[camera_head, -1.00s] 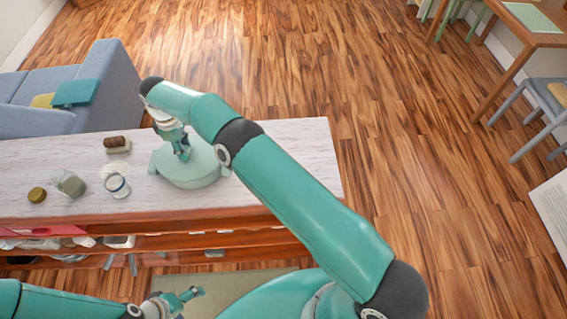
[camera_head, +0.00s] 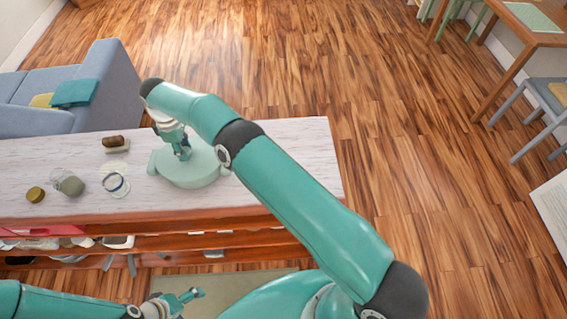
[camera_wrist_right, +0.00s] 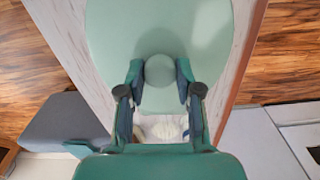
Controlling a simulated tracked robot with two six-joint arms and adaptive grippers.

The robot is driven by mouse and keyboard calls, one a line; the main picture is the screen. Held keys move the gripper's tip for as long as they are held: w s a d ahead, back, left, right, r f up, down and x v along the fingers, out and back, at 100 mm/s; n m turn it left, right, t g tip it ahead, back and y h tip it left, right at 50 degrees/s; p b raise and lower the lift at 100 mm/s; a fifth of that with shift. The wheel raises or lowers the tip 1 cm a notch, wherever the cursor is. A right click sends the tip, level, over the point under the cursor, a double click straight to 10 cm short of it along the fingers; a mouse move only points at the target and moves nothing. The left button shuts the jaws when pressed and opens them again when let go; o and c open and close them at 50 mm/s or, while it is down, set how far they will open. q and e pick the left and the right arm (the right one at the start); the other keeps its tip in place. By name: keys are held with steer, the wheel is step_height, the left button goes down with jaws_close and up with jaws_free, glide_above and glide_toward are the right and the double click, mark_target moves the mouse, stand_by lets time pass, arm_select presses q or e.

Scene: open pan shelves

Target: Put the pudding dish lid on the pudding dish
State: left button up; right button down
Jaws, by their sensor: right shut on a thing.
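The pale green pudding dish lid (camera_head: 203,160) is at the middle of the white worktop, with its round knob (camera_wrist_right: 159,71) between my right fingers. My right gripper (camera_head: 182,151) is shut on that knob from above; it also shows in the right wrist view (camera_wrist_right: 159,78). The pudding dish (camera_head: 190,182) appears as the same green, directly under the lid, with a lug at its left. I cannot tell whether the lid rests fully on its rim. My left gripper (camera_head: 188,296) is low at the front, away from the worktop; its finger opening is unclear.
Left of the dish on the worktop (camera_head: 285,150) are a glass jar (camera_head: 70,184), a clear glass item (camera_head: 116,185), a small round yellowish item (camera_head: 35,194) and a brown-topped block (camera_head: 114,144). The worktop right of the dish is clear. Open shelves below hold several items.

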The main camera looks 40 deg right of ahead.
steer(key=c, duration=0.7)
jaws_free()
steer(key=shift+r, duration=0.1)
steer(key=shift+r+p, duration=1.8)
steer(key=shift+r, duration=2.05)
